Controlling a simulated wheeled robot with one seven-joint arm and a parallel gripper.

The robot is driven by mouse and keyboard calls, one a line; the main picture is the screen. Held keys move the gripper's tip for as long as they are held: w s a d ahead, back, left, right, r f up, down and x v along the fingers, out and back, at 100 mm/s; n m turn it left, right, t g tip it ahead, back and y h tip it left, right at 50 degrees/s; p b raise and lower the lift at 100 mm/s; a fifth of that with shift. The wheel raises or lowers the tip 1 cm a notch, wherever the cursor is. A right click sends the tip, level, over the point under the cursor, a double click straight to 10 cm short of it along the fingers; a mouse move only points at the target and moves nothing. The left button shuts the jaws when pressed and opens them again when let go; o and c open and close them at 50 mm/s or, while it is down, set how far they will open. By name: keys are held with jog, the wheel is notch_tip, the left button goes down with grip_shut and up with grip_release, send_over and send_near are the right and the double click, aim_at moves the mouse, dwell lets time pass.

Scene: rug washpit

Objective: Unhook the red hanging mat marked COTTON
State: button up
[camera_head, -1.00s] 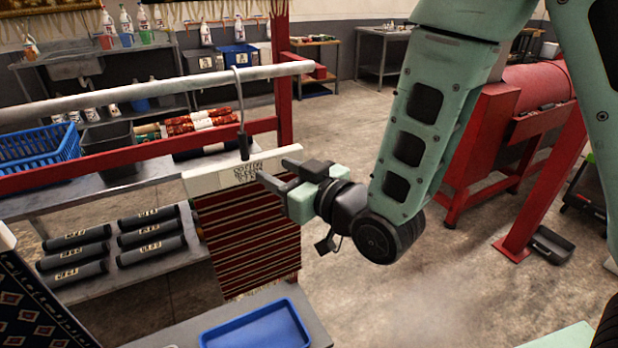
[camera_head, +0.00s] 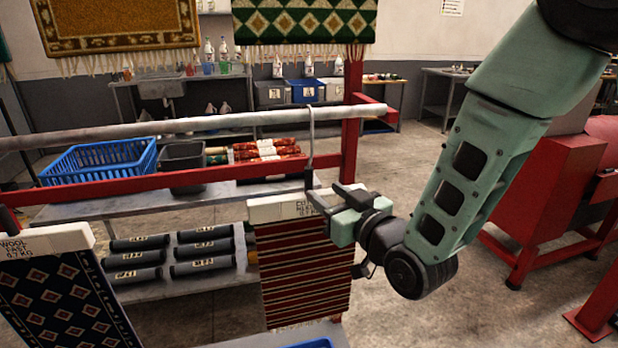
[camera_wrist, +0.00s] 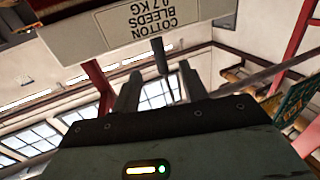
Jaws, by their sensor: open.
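The red striped mat (camera_head: 300,270) hangs from a white header bar (camera_head: 272,209), with a metal hook (camera_head: 311,140) reaching up over the grey rail. In the wrist view the header's label (camera_wrist: 150,20) reads COTTON, BLEEDS, 0.7 KG, upside down. A dark sleeve (camera_wrist: 160,56) forms the hook's lower end. My gripper (camera_head: 328,194) is open at the header's right end, beside the sleeve. In the wrist view its two fingers (camera_wrist: 160,84) stand apart, with the sleeve in line with the gap near their tips. Whether they touch it I cannot tell.
A dark blue patterned mat (camera_head: 65,300) labelled WOOL hangs at left. The grey rail (camera_head: 200,124) and a red beam (camera_head: 130,188) cross above. Behind are a blue basket (camera_head: 100,160) and dark rolls (camera_head: 205,250) on shelves. Open floor lies right of the mat.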

aim_at(311, 181)
jog(key=shift+p+x, duration=0.3)
jog(key=shift+x, duration=1.05)
jog(key=shift+b+x, duration=0.45)
jog(key=shift+x, duration=1.85)
grip_shut()
jog(key=shift+r, duration=0.2)
jog(key=shift+r+p, duration=0.95)
jog(key=shift+r, duration=1.15)
